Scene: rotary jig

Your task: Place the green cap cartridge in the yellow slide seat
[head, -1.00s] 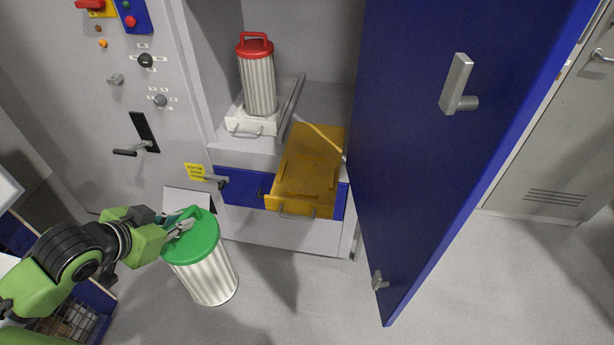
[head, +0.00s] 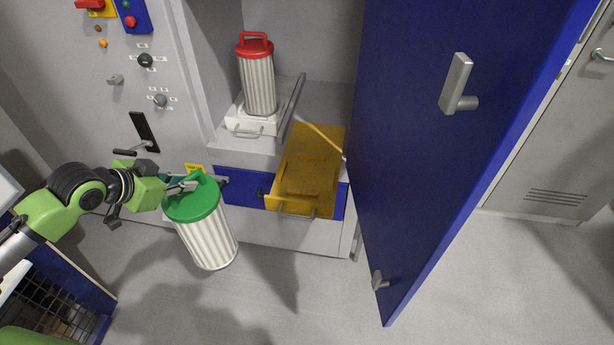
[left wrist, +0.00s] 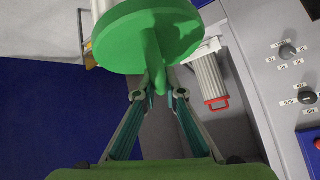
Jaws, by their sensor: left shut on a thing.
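The green cap cartridge (head: 207,234) has a ribbed white body and a green cap with a handle. My left gripper (head: 190,184) is shut on the cap's handle and holds the cartridge in the air, slightly tilted, left of the open cabinet. In the left wrist view the green cap (left wrist: 147,38) fills the top middle, beyond the fingers (left wrist: 158,92). The yellow slide seat (head: 308,171) is pulled out at the cabinet's lower front and is empty. It stands to the right of the cartridge. My right gripper is not in view.
A red cap cartridge (head: 258,80) stands in a white slide seat (head: 250,124) above and left of the yellow one. The open blue door (head: 440,150) blocks the right side. A control panel with knobs and a lever (head: 145,132) is on the left.

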